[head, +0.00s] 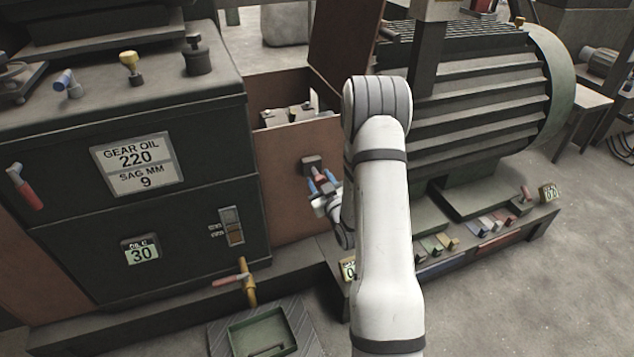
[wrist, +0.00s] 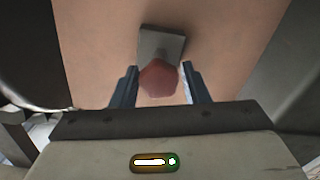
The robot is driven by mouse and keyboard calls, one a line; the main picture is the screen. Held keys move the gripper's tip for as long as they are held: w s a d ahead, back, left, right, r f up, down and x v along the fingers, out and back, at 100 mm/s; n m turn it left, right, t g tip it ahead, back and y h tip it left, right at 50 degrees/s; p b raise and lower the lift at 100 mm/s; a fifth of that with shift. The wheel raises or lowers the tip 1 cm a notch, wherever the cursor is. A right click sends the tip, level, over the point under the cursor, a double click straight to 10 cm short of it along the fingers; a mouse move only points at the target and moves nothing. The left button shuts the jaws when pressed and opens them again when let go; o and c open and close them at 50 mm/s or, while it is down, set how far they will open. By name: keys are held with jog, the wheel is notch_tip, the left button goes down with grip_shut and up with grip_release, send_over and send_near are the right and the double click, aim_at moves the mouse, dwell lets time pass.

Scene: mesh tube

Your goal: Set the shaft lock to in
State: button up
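A red knob (wrist: 160,79) on a dark grey square base (wrist: 162,43) sticks out from a brown panel. No label on it shows, so I cannot tell for sure that it is the shaft lock. In the head view the dark base (head: 312,162) sits just above my gripper (head: 321,186). In the wrist view my gripper (wrist: 160,85) has one blue finger on each side of the red knob. The gaps beside the knob are very narrow, and I cannot tell whether the fingers press on it. My forearm hides the panel's right side.
A dark cabinet (head: 60,185) with a gear oil sign (head: 137,165) stands left of the brown panel (head: 285,215). A brass tap with a red lever (head: 245,281) juts out below, above a green tray (head: 285,350). A ribbed motor (head: 470,100) stands at the right.

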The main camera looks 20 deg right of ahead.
aim_at(321, 182)
grip_shut()
jog(key=w+b, duration=0.1)
jog(key=w, duration=0.2)
jog(key=shift+w, duration=0.2)
jog(key=shift+o, duration=1.4)
grip_release()
jog(key=shift+s, duration=0.1)
jog(key=s+p, duration=0.1)
jog(key=s, duration=0.6)
jog(key=shift+s, duration=0.3)
jog(key=shift+r, duration=0.1)
